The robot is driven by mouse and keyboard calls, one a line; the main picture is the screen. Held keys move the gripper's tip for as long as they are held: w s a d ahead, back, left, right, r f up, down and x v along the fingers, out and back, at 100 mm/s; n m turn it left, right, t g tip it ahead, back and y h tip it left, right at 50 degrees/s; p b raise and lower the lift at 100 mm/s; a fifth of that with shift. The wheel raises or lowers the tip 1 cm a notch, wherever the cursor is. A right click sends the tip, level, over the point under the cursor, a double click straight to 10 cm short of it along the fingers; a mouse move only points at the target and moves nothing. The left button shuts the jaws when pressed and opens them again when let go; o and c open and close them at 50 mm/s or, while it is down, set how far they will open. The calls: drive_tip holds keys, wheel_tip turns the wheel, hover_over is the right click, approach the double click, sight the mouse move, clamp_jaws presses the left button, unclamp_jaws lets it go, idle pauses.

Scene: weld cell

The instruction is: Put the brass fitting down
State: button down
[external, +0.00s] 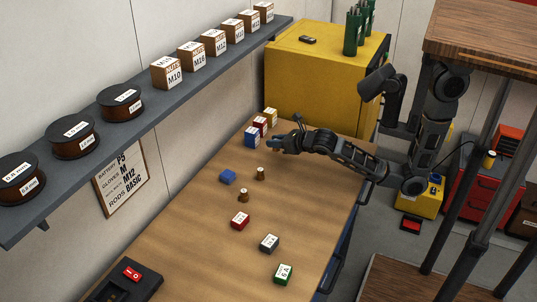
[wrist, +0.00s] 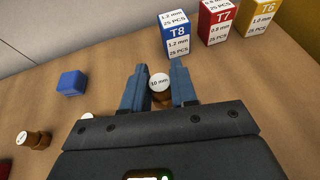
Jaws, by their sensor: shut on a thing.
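My gripper (external: 275,147) is at the far part of the bench, just right of the blue T8 box. In the wrist view its two blue-grey fingers (wrist: 158,90) are shut on a brass fitting (wrist: 160,96) with a white top marked "10 mm". The held fitting is not clear in the external view, and I cannot tell whether its base touches the bench. Two similar brass fittings stand upright on the bench, one nearer my gripper (external: 261,174) and one farther from it (external: 243,196). In the wrist view the farther one (wrist: 37,140) is at the left edge.
The blue T8 box (wrist: 177,35), red T7 box (wrist: 216,20) and yellow T6 box (wrist: 255,22) stand in a row close beyond my fingers. A blue block (external: 228,177) lies left of the fittings. Red, grey and green boxes (external: 283,274) stand nearer. Bare bench (external: 310,195) lies to the right.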

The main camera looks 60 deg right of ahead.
sight(273, 162)
drive_tip(key=shift+w+a+f, duration=0.3)
drive_tip(key=shift+a+f, duration=0.1)
drive_tip(key=shift+a, duration=0.25)
wheel_tip(273, 162, down, 4)
drive_tip(key=shift+f, duration=0.1)
drive_tip(key=c, duration=0.9)
unclamp_jaws()
drive_tip(key=v, duration=1.2)
